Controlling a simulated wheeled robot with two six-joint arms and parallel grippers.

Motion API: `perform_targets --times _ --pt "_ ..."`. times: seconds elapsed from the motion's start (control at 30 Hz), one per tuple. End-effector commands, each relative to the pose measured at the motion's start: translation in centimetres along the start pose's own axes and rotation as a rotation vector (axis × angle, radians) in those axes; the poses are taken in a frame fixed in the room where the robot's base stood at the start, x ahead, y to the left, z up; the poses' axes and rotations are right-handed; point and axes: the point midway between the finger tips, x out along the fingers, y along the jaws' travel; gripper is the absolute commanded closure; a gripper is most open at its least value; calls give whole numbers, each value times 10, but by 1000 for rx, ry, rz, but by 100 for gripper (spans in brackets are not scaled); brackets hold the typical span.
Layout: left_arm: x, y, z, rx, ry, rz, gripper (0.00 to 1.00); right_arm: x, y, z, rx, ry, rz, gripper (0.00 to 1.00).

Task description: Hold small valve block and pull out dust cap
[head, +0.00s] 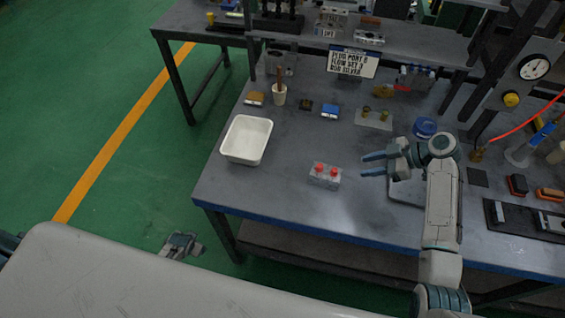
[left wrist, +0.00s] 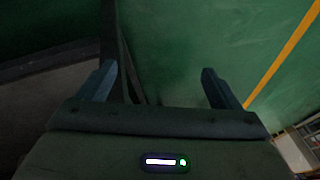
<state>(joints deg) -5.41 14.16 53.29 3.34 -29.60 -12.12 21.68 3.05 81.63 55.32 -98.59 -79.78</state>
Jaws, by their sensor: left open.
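The small valve block (head: 325,181) is a grey metal block on the front part of the workbench in the head view. Two red dust caps (head: 319,168) sit on its top. My right gripper (head: 364,165) is above the bench just right of the block, its blue-grey fingers apart and pointing left. It is open, empty and not touching the block. My left gripper (head: 182,243) is low, left of the bench, over the green floor. In the left wrist view the left gripper (left wrist: 155,85) is open with nothing between its fingers. The block is not in that view.
A white empty tray (head: 246,140) stands on the bench left of the block. A sign (head: 353,63), a brush cup (head: 279,95), a plate with brass fittings (head: 374,119) and a blue roll (head: 425,127) lie farther back. The bench around the block is clear.

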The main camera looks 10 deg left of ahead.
Motion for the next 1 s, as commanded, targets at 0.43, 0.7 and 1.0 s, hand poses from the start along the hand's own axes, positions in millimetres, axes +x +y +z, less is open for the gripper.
perform_targets --times 0.43,0.7,1.0 --pt "-97 -153 -207 174 160 -153 14 0 0 0 0 0 0 64" --pt "-194 -152 -326 451 355 -98 14 0 0 0 0 0 0 64" --pt "-318 -65 -418 887 720 58 14 0 0 0 0 0 0 64"
